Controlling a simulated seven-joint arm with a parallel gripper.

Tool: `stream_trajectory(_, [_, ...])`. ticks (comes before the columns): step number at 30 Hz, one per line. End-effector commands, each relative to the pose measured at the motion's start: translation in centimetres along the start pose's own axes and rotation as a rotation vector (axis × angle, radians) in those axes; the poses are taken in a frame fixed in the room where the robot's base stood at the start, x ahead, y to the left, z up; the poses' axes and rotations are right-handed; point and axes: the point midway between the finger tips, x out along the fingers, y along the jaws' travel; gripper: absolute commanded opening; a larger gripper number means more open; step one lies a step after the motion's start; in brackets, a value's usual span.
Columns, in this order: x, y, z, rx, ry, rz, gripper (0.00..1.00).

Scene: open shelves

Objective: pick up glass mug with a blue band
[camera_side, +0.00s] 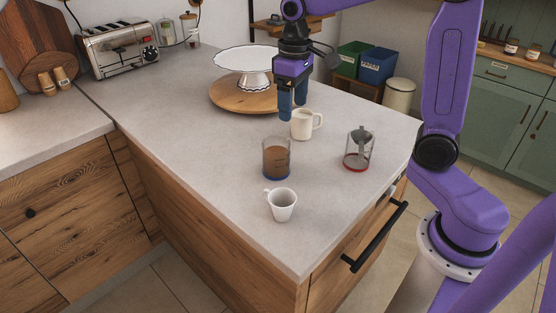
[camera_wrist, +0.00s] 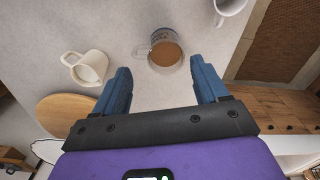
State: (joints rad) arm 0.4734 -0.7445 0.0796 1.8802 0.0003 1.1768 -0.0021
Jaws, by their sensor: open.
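The glass mug with a blue band (camera_side: 277,158) stands upright on the counter and holds a brown drink. Its blue band shows around the base in the side view. In the wrist view the glass mug (camera_wrist: 165,53) is seen from above, ahead of the fingers and between their lines, with its clear handle pointing left. My gripper (camera_side: 292,108) is above the counter, behind the glass mug, with its blue fingers pointing down. In the wrist view my gripper (camera_wrist: 162,82) is open, with nothing between its fingers.
A cream mug (camera_side: 302,125) stands close below my gripper. A red-banded glass (camera_side: 358,152) is to the right, and a white cup (camera_side: 283,206) is in front. A cake stand (camera_side: 242,62) sits on a round wooden board (camera_side: 226,96) behind. The counter's left front is clear.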

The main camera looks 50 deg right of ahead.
Motion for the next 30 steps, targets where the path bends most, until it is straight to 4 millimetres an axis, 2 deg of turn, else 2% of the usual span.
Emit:
stream_trajectory(3, [-0.4, 2.5, -1.6, 0.091, -0.003, 0.0, 0.73])
stream_trajectory(6, [-0.6, 3.9, -2.4, 0.141, -0.004, 0.001, 0.73])
stream_trajectory(13, [-0.2, 5.2, -2.9, 0.183, -0.007, 0.001, 0.73])
stream_trajectory(30, [9.8, 5.1, -2.7, 0.18, -0.01, 0.0, 0.73])
